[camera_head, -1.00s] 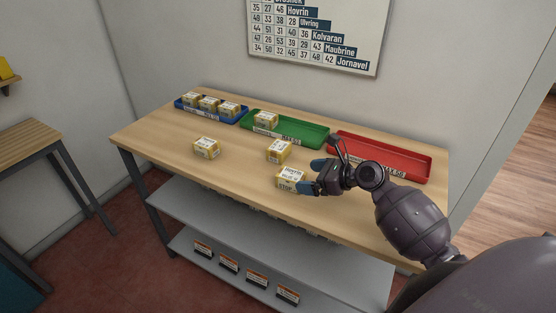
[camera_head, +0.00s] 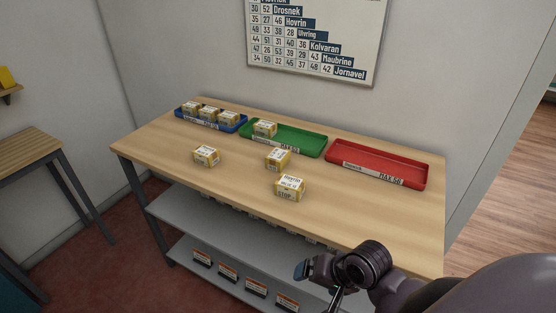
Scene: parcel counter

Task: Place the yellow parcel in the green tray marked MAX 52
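Three yellow parcels with white labelled tops lie loose on the wooden counter. The front parcel (camera_head: 290,187) seems to read "STOP" on its near side. A middle parcel (camera_head: 278,158) sits close in front of the green tray (camera_head: 310,150), and a left parcel (camera_head: 206,156) stands apart. The green tray's label starts with MAX, its number too small to read surely. One yellow parcel (camera_head: 264,129) is in its left end. My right gripper (camera_head: 303,271) is low, at the counter's front edge, clear of every parcel; its finger gap is not clear. My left gripper is out of view.
A blue tray (camera_head: 240,126) with three parcels is at the back left. An empty red tray (camera_head: 378,153) is at the back right. The counter's front right is clear. A number chart (camera_head: 315,40) hangs on the wall. Several labelled items sit on the lower shelf (camera_head: 220,245).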

